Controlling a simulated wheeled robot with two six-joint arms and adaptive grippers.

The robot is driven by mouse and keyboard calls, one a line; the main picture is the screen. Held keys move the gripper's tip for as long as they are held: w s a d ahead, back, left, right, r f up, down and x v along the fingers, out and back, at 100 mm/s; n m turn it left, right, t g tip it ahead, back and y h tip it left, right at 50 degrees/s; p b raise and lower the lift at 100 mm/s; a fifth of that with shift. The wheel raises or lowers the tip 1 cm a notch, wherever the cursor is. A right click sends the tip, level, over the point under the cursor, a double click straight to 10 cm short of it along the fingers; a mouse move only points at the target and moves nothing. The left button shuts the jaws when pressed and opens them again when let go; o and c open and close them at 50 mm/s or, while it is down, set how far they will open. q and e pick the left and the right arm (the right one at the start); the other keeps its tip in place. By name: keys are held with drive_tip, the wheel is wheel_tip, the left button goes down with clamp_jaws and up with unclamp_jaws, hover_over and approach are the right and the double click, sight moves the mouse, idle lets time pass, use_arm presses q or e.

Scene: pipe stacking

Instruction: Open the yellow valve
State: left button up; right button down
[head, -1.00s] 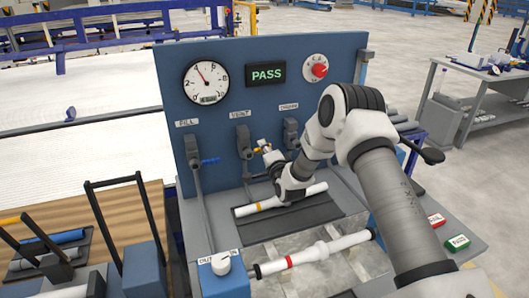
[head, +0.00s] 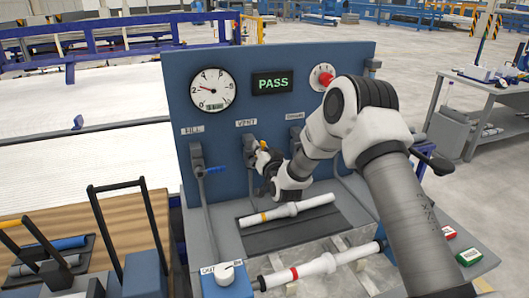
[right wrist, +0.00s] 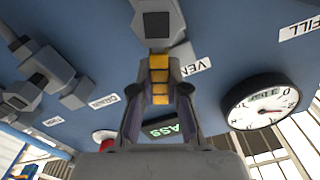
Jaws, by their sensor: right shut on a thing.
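The yellow valve handle (head: 263,146) sits on the grey vent valve (head: 250,146), in the middle of the blue panel. It also shows in the right wrist view as a ribbed yellow lever (right wrist: 159,78) running out from the grey valve body (right wrist: 158,22). My right gripper (head: 262,158) is at this handle. In the right wrist view its two fingers (right wrist: 158,112) stand on either side of the lever, shut on it. In the head view the gripper and wrist hide part of the handle. My left gripper is not in view.
The pressure gauge (head: 214,90) has its needle pointing left, and the display (head: 272,83) reads PASS. The fill valve's blue handle (head: 216,170) is to the left, the drain valve (head: 295,138) to the right. A white pipe with a yellow band (head: 300,208) lies below my gripper.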

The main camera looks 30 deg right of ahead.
drive_tip(key=n, duration=0.1)
drive_tip(key=a+n, duration=0.1)
drive_tip(key=n, duration=0.1)
drive_tip(key=a+n, duration=0.1)
drive_tip(key=shift+w+a+n+b, duration=0.1)
drive_tip(key=shift+w+n+b, duration=0.15)
drive_tip(key=shift+n+b, duration=0.05)
idle(0.5)
drive_tip(key=c, duration=1.1)
unclamp_jaws()
drive_tip(key=shift+r, duration=0.1)
drive_tip(key=shift+c, duration=0.2)
drive_tip(key=v, duration=1.2)
drive_tip(key=shift+a+r, duration=0.1)
drive_tip(key=shift+r, duration=0.05)
